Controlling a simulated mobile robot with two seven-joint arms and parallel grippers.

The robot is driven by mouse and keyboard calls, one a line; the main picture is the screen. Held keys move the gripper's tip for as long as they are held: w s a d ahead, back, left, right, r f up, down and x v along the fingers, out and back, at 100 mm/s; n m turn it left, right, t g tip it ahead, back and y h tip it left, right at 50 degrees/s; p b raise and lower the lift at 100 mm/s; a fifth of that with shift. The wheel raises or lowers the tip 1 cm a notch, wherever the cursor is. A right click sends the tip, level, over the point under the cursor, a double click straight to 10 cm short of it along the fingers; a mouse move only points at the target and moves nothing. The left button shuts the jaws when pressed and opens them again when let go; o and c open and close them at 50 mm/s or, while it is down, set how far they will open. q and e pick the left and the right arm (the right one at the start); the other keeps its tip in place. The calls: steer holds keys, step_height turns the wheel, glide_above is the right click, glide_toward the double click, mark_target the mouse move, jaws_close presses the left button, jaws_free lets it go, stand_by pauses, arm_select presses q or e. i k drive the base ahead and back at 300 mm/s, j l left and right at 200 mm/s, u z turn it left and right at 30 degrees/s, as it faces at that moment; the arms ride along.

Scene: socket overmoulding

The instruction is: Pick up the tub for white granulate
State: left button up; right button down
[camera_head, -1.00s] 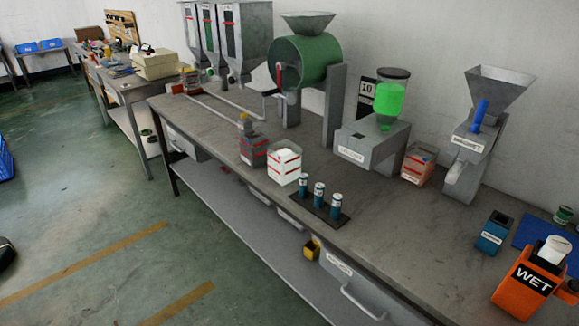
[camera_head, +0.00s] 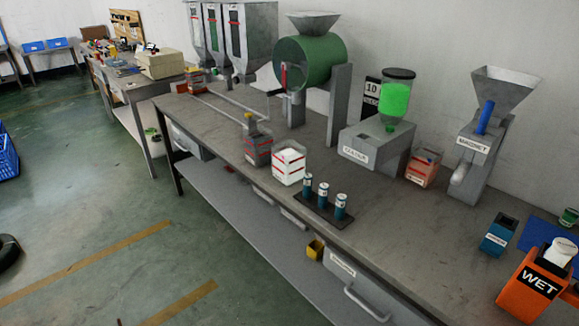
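A clear square tub with white granulate (camera_head: 289,166) and red marks stands upright near the front edge of the long grey workbench (camera_head: 227,128). Beside it on the left, close to it, stands a similar tub with dark grey contents (camera_head: 257,149). A third tub with orange-red contents (camera_head: 423,167) stands further right, beside the colour machine. Neither of my grippers shows in this view.
A rack with blue vials (camera_head: 323,208) stands just right of the white tub. The colour machine (camera_head: 376,145), green drum (camera_head: 309,60), magnet funnel (camera_head: 482,140) and orange WET bin (camera_head: 535,283) stand on the bench. The floor (camera_head: 110,215) in front is largely clear.

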mark_target(288, 157)
steer(key=i+j+z, duration=0.15)
steer(key=z, duration=0.95)
steer(key=j+z, duration=0.35)
steer(key=j, duration=0.15)
steer(key=j+z, duration=0.4)
steer(key=i+j, duration=0.05)
steer(key=j, duration=0.05)
